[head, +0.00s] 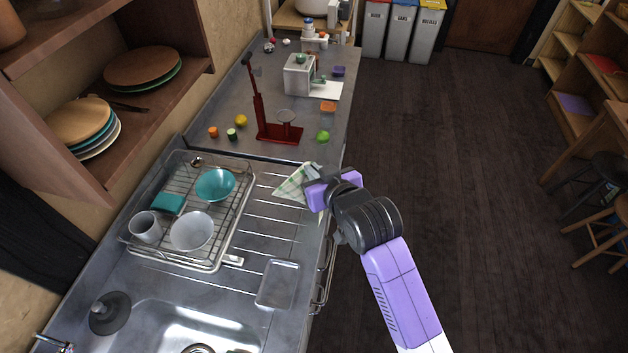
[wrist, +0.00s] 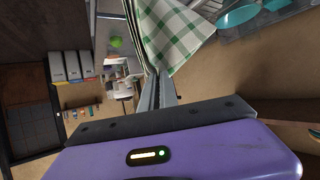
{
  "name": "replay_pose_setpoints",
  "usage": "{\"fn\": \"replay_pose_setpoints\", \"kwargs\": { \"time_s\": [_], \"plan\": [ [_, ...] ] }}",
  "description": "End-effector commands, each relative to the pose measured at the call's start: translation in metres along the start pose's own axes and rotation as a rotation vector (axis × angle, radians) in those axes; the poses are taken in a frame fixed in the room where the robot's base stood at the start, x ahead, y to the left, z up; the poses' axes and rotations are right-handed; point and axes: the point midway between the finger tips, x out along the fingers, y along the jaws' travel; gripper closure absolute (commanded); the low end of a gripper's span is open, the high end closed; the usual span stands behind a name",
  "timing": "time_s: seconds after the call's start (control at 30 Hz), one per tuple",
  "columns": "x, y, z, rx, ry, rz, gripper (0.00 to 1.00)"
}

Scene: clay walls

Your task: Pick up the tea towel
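The tea towel (head: 294,184) is white with green checks. In the head view it shows at the right side of the metal drainboard, beside the dish rack, partly hidden by my gripper (head: 312,190). In the wrist view the towel (wrist: 180,32) spreads out from my fingertips (wrist: 158,75). The fingers are close together, with a gathered edge of the towel between them, so my gripper is shut on it. I cannot tell whether the towel's lower part touches the drainboard.
The dish rack (head: 238,232) holds a teal bowl (head: 215,184), a white bowl (head: 191,231) and a mug (head: 145,227). A clear tray (head: 278,284) lies near the sink. Open floor (head: 450,170) lies right.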

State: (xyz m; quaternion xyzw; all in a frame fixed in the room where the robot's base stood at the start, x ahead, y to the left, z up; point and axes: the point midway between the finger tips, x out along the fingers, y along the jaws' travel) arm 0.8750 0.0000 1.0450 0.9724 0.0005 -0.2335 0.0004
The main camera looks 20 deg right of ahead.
Motion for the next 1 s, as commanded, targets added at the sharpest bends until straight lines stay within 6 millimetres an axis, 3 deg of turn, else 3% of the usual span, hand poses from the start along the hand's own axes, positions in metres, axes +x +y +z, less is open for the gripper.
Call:
{"fn": "replay_pose_setpoints", "kwargs": {
  "time_s": [0.37, 0.5, 0.83, 0.93, 1.0],
  "plan": [
    [-0.032, 0.0, -0.065, 0.0, 0.008, 0.0, 1.0],
    [-0.04, 0.0, -0.079, 0.0, 0.004, -0.001, 1.0],
    [-0.04, 0.0, -0.077, 0.001, -0.001, -0.001, 1.0],
    [-0.038, -0.001, -0.061, 0.001, -0.004, -0.002, 1.0],
    [-0.035, -0.001, -0.039, 0.001, -0.006, -0.003, 1.0]
  ]
}}
